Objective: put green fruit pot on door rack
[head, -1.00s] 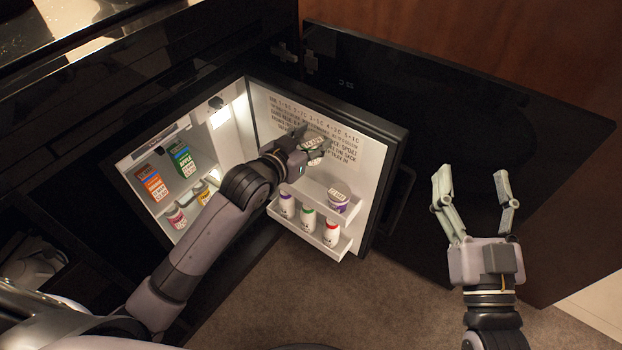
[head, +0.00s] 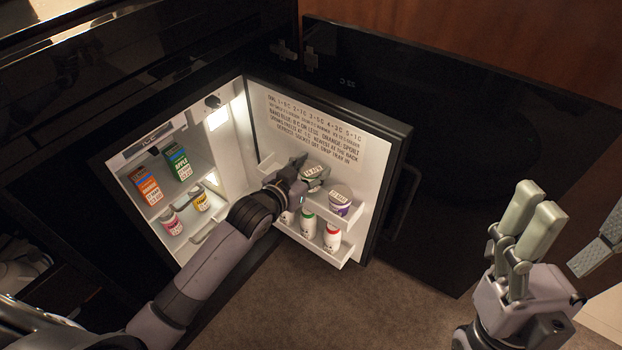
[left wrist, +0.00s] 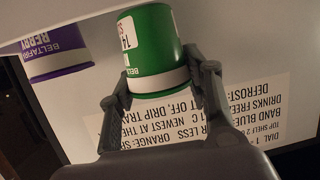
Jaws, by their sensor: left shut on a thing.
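The green fruit pot (left wrist: 150,45) is between the fingers of my left gripper (left wrist: 160,85) in the left wrist view. In the head view the pot (head: 314,172) shows its pale labelled lid, partly hidden by my left gripper (head: 303,174). That gripper is shut on it at the upper shelf of the door rack (head: 355,214). I cannot tell whether the pot touches the shelf. A purple pot (head: 340,199) stands on this shelf, to the right; it also shows in the left wrist view (left wrist: 55,52). My right gripper (head: 570,225) is open and empty at the right.
The lower door shelf holds white bottles (head: 331,237) with coloured caps. The open fridge holds an orange carton (head: 146,185), a green carton (head: 178,163) and small pots (head: 171,222). A printed notice (head: 315,125) is on the door's inner face. Carpet (head: 320,305) lies below.

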